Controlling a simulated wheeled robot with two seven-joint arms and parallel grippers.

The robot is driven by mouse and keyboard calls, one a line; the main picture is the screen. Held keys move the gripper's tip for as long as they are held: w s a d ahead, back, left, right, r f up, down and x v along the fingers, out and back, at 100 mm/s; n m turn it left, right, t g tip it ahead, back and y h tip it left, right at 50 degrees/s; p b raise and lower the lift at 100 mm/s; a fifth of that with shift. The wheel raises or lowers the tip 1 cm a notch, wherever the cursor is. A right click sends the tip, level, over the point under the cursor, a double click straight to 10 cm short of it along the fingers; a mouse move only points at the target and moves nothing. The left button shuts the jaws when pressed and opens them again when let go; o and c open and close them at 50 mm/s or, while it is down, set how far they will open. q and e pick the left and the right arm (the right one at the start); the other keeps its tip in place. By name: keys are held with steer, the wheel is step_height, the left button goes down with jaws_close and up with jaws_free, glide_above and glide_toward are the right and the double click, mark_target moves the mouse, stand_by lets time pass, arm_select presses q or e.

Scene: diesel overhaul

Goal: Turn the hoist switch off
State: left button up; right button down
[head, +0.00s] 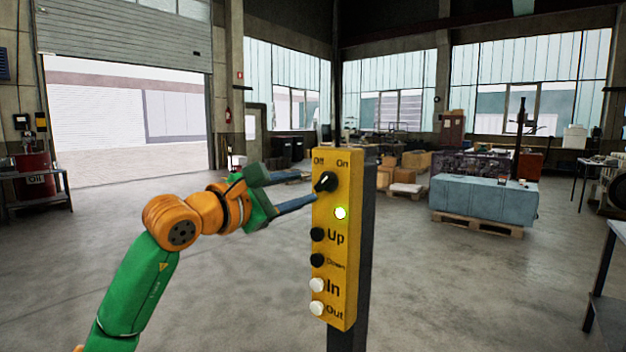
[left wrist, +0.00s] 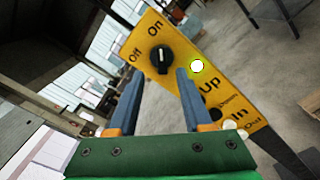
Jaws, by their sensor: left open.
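The hoist switch is a black rotary knob (head: 325,181) at the top of a yellow control box (head: 335,270), between the labels "Off" on the left and "On" on the right. Its grip appears to point toward "On"; the knob also shows in the left wrist view (left wrist: 160,60). A round lamp (head: 340,213) below it glows pale green. My left gripper (head: 307,187) is open and empty, just left of the knob in the head view. In the left wrist view its two blue fingers (left wrist: 159,78) point at the box, with the knob ahead between their tips. My right gripper is not in view.
Black "Up" (head: 317,234) and "Down" (head: 317,260) buttons and white "In" (head: 317,285) and "Out" (head: 317,308) buttons sit below the lamp. A dark post (head: 362,240) carries the box. The floor around is mostly clear; a covered pallet load (head: 484,199) stands behind right.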

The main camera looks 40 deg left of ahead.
mark_target(321, 183)
arm_select(q)
steer(key=w, duration=0.1)
steer(key=w+p, duration=0.1)
steer(key=w, duration=0.3)
steer(key=shift+w+d+p, duration=0.15)
steer(key=shift+d+p, duration=0.2)
steer(key=shift+p, duration=0.05)
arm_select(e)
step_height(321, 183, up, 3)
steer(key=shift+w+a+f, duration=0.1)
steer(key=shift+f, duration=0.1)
arm_select(q)
steer(key=shift+s, duration=0.25)
steer(key=shift+a, duration=0.1)
jaws_close()
